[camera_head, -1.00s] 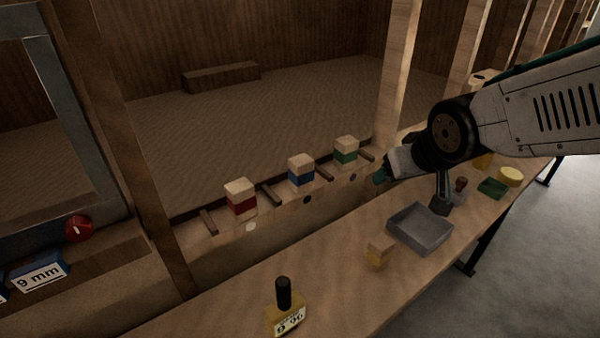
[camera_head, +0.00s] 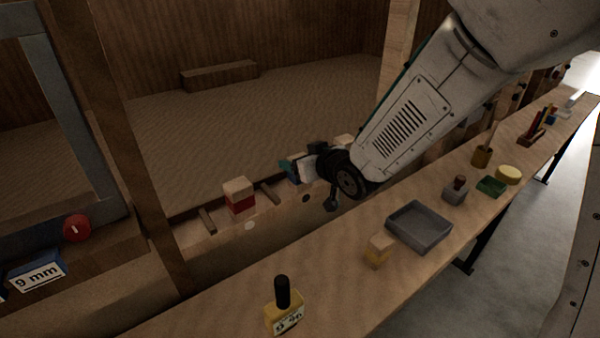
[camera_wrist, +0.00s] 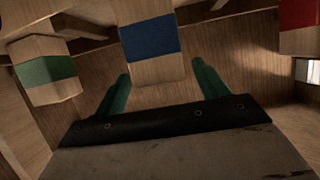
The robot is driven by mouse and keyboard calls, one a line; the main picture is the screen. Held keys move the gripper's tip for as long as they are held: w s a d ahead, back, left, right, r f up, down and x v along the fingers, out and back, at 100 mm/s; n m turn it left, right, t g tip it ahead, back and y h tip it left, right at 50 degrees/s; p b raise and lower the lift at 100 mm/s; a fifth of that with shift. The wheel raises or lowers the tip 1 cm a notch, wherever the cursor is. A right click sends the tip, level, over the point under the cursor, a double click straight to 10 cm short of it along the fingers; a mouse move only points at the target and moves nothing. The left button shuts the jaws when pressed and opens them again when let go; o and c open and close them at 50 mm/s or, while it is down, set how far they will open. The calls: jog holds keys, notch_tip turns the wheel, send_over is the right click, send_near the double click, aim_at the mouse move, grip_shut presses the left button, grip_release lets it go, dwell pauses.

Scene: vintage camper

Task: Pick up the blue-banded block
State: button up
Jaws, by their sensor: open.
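The blue-banded block (camera_wrist: 152,42) shows in the wrist view, pale wood with a wide blue band, at the top middle. My gripper (camera_wrist: 160,80) is open, with one green finger on each side of the block's near end. I cannot tell whether the fingers touch it. In the head view my gripper (camera_head: 290,168) is at the shelf where the block stood, and my arm hides the block there.
The red-banded block (camera_head: 239,197) stands to the left on the shelf, with a dark divider (camera_head: 270,192) between. The green-banded block (camera_wrist: 45,70) is on the other side.

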jog(key=shift+x, duration=1.4)
jog(key=c, duration=1.1)
